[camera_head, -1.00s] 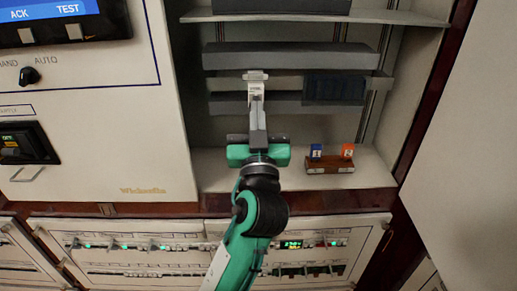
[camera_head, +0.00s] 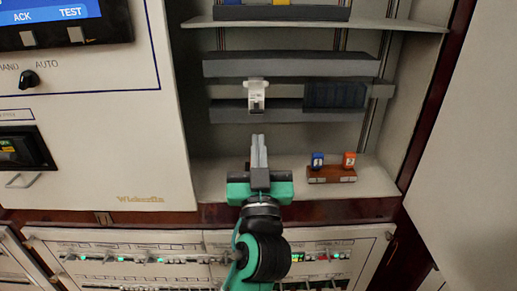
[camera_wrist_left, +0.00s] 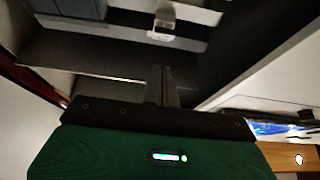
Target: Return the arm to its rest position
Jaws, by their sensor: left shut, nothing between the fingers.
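My left gripper (camera_head: 259,152) is in the middle of the head view, in front of the open cabinet bay, with its fingers pointing up and closed together, empty. A white breaker module (camera_head: 256,97) sits on the rail between two grey ducts, above the fingertips and apart from them. In the left wrist view the gripper (camera_wrist_left: 160,85) shows its closed fingers, and the white module (camera_wrist_left: 163,24) is beyond them. My right gripper is not in view.
A small brown block (camera_head: 331,174) with a blue and an orange tag stands on the cabinet floor, right of my gripper. Dark modules (camera_head: 335,95) sit on the rail at right. A shelf (camera_head: 310,24) crosses above. A panel with switches (camera_head: 150,254) lies below.

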